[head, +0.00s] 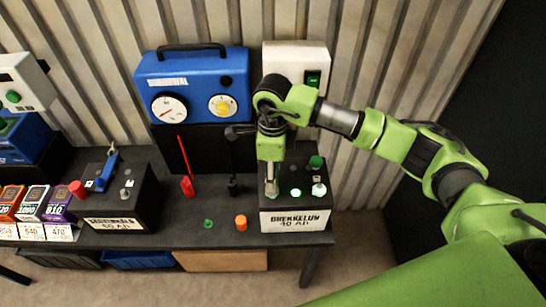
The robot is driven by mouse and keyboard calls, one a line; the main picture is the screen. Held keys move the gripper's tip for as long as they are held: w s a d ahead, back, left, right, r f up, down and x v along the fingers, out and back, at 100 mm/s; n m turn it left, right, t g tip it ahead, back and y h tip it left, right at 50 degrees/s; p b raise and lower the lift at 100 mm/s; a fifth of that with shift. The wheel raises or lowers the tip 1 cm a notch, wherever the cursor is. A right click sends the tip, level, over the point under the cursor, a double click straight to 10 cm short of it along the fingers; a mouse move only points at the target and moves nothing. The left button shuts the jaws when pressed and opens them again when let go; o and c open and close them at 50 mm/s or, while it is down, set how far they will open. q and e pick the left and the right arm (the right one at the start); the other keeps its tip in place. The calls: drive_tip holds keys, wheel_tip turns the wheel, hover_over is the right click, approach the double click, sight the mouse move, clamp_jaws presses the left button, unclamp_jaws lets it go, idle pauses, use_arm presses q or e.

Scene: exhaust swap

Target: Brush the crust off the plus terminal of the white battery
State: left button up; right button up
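The white battery (294,219) stands at the right end of the bench, with a dark top and a white front labelled BREKKELUM 40 Ah. Its right terminal (319,189) shows as a pale, whitish post. My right gripper (270,130) reaches in from the right above the battery's left side. It appears shut on a green-bodied brush (270,149) that points down. The brush's grey lower end (271,188) is at the battery's left terminal, which it hides. Plus and minus marks and any crust there cannot be made out. My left gripper is not in view.
A green cap (316,162) and a lit green spot (295,193) are on the battery top. A blue charger (194,85) stands behind, with red (187,187) and black (233,187) clamps before it. A second battery (109,219) stands left. Small green and orange caps (241,223) lie between.

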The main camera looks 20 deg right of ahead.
drive_tip(key=shift+f, duration=0.65)
clamp_jaws()
drive_tip(key=shift+f+n+b, duration=0.1)
drive_tip(key=shift+n+b, duration=1.5)
drive_tip(key=shift+n, duration=0.1)
drive_tip(key=shift+n+b, duration=0.6)
drive_tip(key=shift+n, duration=0.2)
drive_tip(key=m, duration=0.4)
drive_tip(key=shift+b, duration=0.35)
drive_tip(key=m, duration=0.6)
